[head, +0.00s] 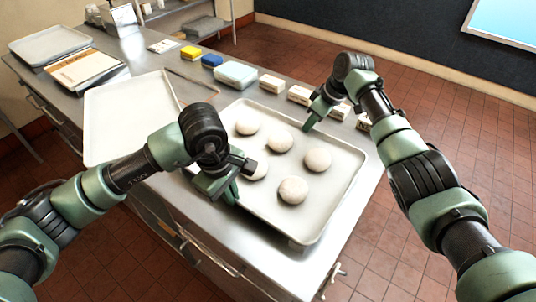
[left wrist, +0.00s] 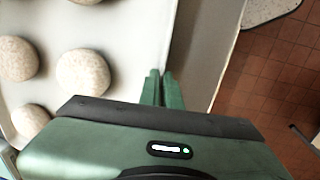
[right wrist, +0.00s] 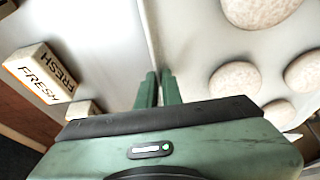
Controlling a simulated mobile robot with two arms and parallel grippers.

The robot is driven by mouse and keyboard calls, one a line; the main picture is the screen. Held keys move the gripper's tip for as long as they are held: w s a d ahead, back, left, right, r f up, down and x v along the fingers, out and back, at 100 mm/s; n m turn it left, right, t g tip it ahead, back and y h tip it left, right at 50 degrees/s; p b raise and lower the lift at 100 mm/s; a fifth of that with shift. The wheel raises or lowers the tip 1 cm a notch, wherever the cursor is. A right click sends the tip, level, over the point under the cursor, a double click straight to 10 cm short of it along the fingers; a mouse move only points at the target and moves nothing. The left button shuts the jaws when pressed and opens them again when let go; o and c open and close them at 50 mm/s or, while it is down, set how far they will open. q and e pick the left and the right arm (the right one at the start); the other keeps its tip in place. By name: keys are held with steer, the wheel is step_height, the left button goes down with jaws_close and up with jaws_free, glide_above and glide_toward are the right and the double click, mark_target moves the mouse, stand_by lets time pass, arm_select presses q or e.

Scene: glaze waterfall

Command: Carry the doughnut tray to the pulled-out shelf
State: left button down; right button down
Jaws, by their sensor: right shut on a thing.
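The doughnut tray (head: 328,208) is a pale, shallow tray on the metal table, with several round, speckled doughnuts (head: 293,190) in it. My left gripper (head: 232,196) is at its near-left rim. In the left wrist view the fingers (left wrist: 162,88) are close together on the tray's edge. My right gripper (head: 308,126) is at the opposite, far rim. In the right wrist view its fingers (right wrist: 156,88) are shut on that rim, beside the doughnuts (right wrist: 235,80). I cannot make out for certain which shelf is pulled out.
An empty pale tray (head: 120,120) lies on the table left of the doughnut tray. White boxes (head: 300,95), a blue-and-white container (head: 236,74) and sponges (head: 191,53) line the back edge. Books (head: 85,68) and another tray (head: 48,45) are far left. Tiled floor (head: 450,120) is open at right.

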steer(key=shift+r, duration=0.15)
